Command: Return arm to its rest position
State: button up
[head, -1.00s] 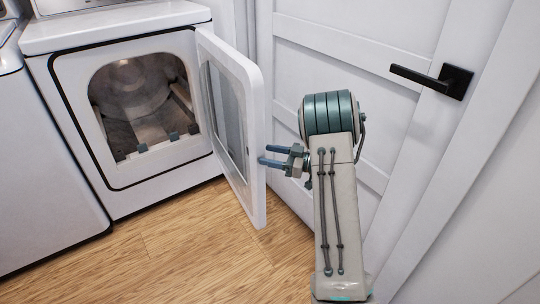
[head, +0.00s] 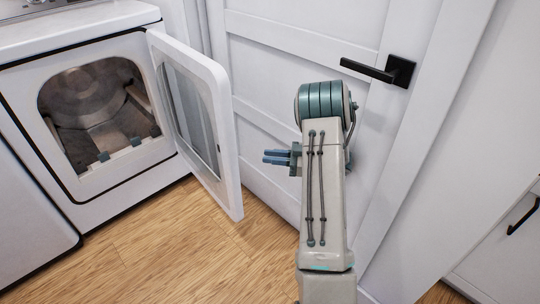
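My gripper (head: 270,157) is at the middle of the head view, at the end of my folded arm, and points left. Its two blue fingers show apart with a narrow gap and nothing between them. It is to the right of the open white dryer door (head: 194,122), with a gap in the picture between fingertips and door. The dryer (head: 120,178) stands at the left with its round-topped opening uncovered. Its drum (head: 92,100) looks empty as far as I can see.
A white panelled door (head: 300,40) with a black lever handle (head: 380,70) stands behind my arm. Another white appliance (head: 30,225) is at the left edge. A white cabinet with a black handle (head: 523,215) is at the right. The wooden floor (head: 180,250) is clear.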

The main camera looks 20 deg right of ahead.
jog(key=w+r+m+t+h+p, duration=0.2)
jog(key=w+r+h+p, duration=0.15)
jog(key=r, duration=0.45)
jog(key=w+r+m+t+h+p, duration=0.1)
jog(key=w+r+h+p, duration=0.1)
jog(key=r+h+p, duration=0.45)
jog(key=w+r+m+t+h+p, duration=0.2)
jog(key=r, duration=0.7)
jog(key=s+r+m+g+h+p, duration=0.2)
jog(key=s+r+m+h+p, duration=0.35)
jog(key=r, duration=0.55)
jog(key=s+a+r+g+p, duration=0.2)
jog(key=s+a+g+p, duration=0.1)
jog(key=s, duration=0.6)
jog(key=s+a+r+m+g+y+p, duration=0.1)
jog(key=s+a+r+g+p, duration=0.2)
jog(key=s+a+p, duration=0.3)
jog(key=s+a+r+g+y+p, duration=0.1)
jog(key=s+a+r+g+p, duration=0.2)
jog(key=s, duration=1)
jog(key=shift+s+a+p, duration=0.2)
jog(key=shift+a+p, duration=0.45)
jog(key=shift+r+m, duration=0.1)
jog(key=shift+m, duration=0.15)
